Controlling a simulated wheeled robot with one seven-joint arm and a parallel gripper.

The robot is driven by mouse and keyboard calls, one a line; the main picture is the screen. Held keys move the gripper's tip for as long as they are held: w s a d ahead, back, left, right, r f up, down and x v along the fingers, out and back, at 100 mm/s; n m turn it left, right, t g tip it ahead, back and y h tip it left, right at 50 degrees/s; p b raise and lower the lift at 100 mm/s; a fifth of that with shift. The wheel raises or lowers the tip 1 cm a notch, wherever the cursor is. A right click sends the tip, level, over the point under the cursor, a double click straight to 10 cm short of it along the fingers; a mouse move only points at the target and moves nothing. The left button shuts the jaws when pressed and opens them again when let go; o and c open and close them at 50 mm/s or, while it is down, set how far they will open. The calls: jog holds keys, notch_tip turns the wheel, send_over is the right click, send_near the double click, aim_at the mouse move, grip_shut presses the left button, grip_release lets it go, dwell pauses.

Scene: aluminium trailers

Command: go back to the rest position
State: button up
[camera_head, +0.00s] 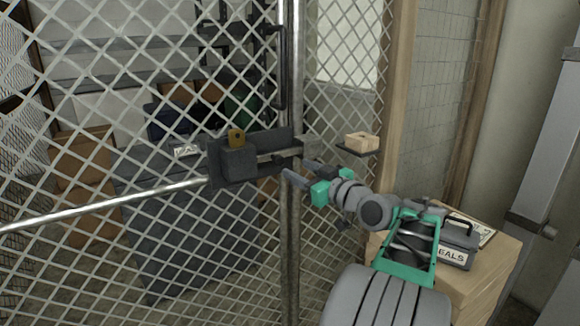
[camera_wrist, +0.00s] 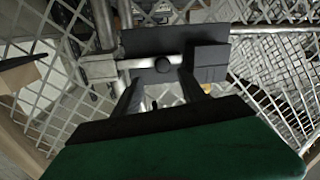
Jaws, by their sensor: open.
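My gripper (camera_head: 296,172) is at the end of my outstretched arm, close to the right end of a dark latch (camera_head: 238,163) on the wire mesh gate. In the wrist view my gripper (camera_wrist: 160,92) shows two dark fingers, spread apart. The round bolt knob (camera_wrist: 162,65) appears just beyond the gap between them, and I cannot tell if a finger touches it. A bolt bar (camera_wrist: 133,63) runs left from the latch plate (camera_wrist: 207,58) towards the post. No held object shows.
Mesh fencing (camera_head: 130,60) and a metal post (camera_head: 290,230) stand close to my gripper. A small shelf (camera_head: 358,151) holds a wooden block (camera_head: 362,140). Right of my arm, a cardboard box (camera_head: 490,275) carries a dark case labelled "SEALS" (camera_head: 458,246). Boxes stand behind the mesh.

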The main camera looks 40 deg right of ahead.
jog(key=shift+s, duration=0.9)
jog(key=w+a+f+g+y+p, duration=0.1)
jog(key=w+a+g+p, duration=0.1)
jog(key=a+p, duration=0.35)
jog(key=w+a+f+g+p, duration=0.1)
jog(key=a+g+p, duration=0.15)
jog(key=a, duration=0.65)
jog(key=w+a+f+g+y+p, duration=0.1)
jog(key=w+a+g+p, duration=0.15)
jog(key=a, duration=0.55)
jog(key=s+a+f+g+p, duration=0.2)
jog(key=s+a+g+p, duration=0.2)
jog(key=s, duration=0.6)
jog(key=s+a+f+m+g+h+p, duration=0.1)
jog(key=s+a+f+g+p, duration=0.1)
jog(key=s+a, duration=0.5)
jog(key=s+g+p, duration=0.1)
jog(key=s+p, duration=0.1)
jog(key=shift+s+a+m+g+h, duration=0.2)
jog(key=shift+s+m+g+h, duration=0.1)
jog(key=shift+s+g, duration=0.1)
